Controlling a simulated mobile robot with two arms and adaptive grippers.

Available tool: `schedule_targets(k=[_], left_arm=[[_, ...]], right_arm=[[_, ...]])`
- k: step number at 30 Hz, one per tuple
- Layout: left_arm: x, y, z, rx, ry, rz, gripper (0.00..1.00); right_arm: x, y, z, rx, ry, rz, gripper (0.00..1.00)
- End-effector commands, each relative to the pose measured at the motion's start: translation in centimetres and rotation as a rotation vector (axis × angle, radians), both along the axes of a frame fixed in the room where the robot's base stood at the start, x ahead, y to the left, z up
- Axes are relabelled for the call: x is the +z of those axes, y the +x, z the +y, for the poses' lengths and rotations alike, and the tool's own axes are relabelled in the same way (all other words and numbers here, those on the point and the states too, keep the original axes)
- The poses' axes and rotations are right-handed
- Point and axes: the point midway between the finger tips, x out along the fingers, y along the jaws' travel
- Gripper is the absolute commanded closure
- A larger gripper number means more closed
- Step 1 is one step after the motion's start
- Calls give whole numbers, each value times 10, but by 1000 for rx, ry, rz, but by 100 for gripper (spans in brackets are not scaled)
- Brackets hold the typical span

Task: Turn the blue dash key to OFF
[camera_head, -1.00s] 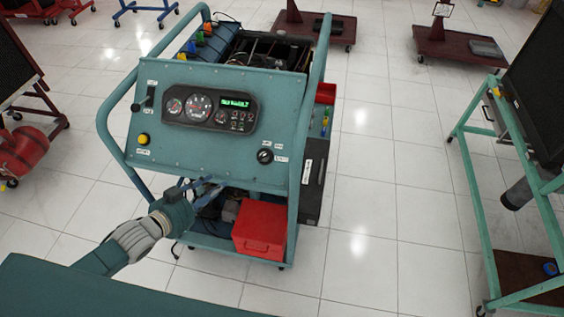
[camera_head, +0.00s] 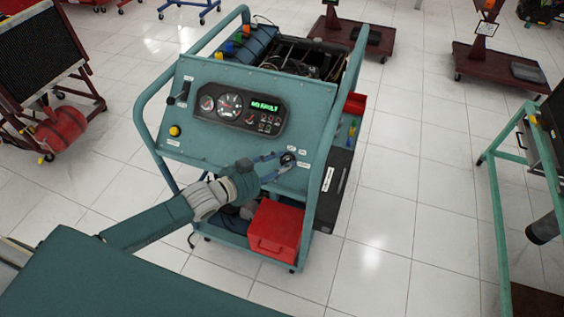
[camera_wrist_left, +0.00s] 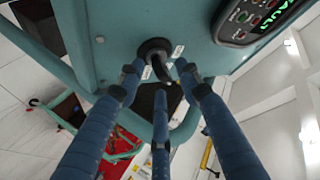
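The teal engine trainer's dash panel (camera_head: 215,140) faces me. The round dark key switch (camera_head: 288,159) sits at the panel's lower right, beside small white labels. It also shows at the top of the left wrist view (camera_wrist_left: 155,46). No blue on the key is clear, and I cannot read its position. My left gripper (camera_head: 276,165) reaches the switch from the left. In the wrist view its blue fingers (camera_wrist_left: 162,80) are spread apart, with their tips close below and around the switch. I cannot tell whether they touch it. My right gripper is not in view.
The gauge cluster (camera_head: 238,109) with a green display sits above left of the switch. A yellow button (camera_head: 174,131) and black lever (camera_head: 179,93) are at the panel's left. The frame's side tube (camera_head: 328,130) is close right of the switch. A red box (camera_head: 274,230) is below.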

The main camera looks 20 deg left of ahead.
Motion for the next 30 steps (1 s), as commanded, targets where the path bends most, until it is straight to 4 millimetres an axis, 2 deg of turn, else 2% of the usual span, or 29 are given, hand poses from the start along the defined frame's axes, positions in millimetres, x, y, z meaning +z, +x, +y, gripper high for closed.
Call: schedule_targets(k=[11,16,17,30], left_arm=[[-3,6,-4,0,1,0,65],[-2,6,-3,0,1,0,96],[-3,6,-3,0,1,0,100],[-3,4,-5,53,-49,5,100]], right_arm=[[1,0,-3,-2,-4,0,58],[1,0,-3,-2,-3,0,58],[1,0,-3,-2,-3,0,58],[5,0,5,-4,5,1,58]])
